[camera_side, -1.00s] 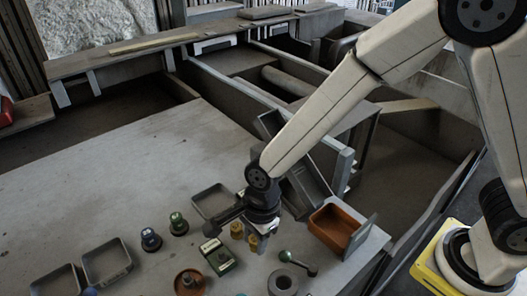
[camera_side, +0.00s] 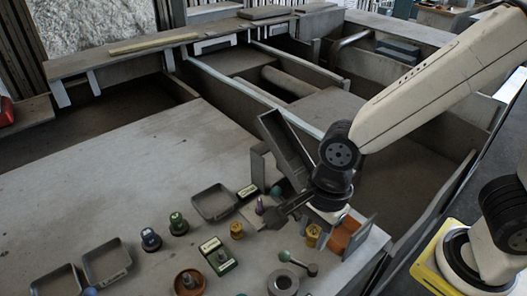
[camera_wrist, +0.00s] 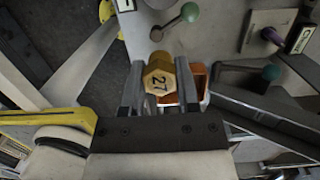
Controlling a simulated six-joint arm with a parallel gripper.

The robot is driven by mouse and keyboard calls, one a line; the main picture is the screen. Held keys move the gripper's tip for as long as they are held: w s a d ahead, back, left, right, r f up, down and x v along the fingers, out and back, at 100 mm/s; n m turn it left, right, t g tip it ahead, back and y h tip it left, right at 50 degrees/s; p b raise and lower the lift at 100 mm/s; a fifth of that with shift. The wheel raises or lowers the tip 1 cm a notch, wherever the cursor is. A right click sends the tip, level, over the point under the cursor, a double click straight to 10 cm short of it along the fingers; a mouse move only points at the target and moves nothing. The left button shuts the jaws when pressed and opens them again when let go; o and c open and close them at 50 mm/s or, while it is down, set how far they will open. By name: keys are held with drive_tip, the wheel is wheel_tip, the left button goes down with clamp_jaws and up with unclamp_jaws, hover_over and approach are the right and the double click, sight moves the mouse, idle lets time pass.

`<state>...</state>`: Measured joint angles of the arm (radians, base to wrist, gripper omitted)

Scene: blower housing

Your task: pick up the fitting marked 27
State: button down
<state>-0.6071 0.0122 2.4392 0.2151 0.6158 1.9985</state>
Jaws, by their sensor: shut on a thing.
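The brass hexagonal fitting marked 27 (camera_wrist: 159,82) sits between the two fingers of my gripper (camera_wrist: 161,72), its number facing the wrist camera. In the side view the fitting (camera_side: 312,237) hangs below my gripper (camera_side: 314,230), which is shut on it. They are at the left side of the orange tray (camera_side: 352,224), apparently above the table; the exact height is hard to tell. The tray (camera_wrist: 198,74) shows partly behind the right finger in the wrist view. The wrist hides part of the tray in the side view.
Another brass fitting (camera_side: 236,231) stands left of my gripper. A green-knobbed lever (camera_side: 297,262) and a grey ring (camera_side: 283,282) lie in front. A grey tray (camera_side: 214,203), a green block (camera_side: 218,256) and blue and green knobbed parts are farther left.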

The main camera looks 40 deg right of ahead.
drive_tip(key=shift+s+d+r, duration=0.35)
drive_tip(key=shift+s, duration=0.3)
drive_tip(key=shift+s+d+r, duration=0.3)
drive_tip(key=shift+s, duration=0.3)
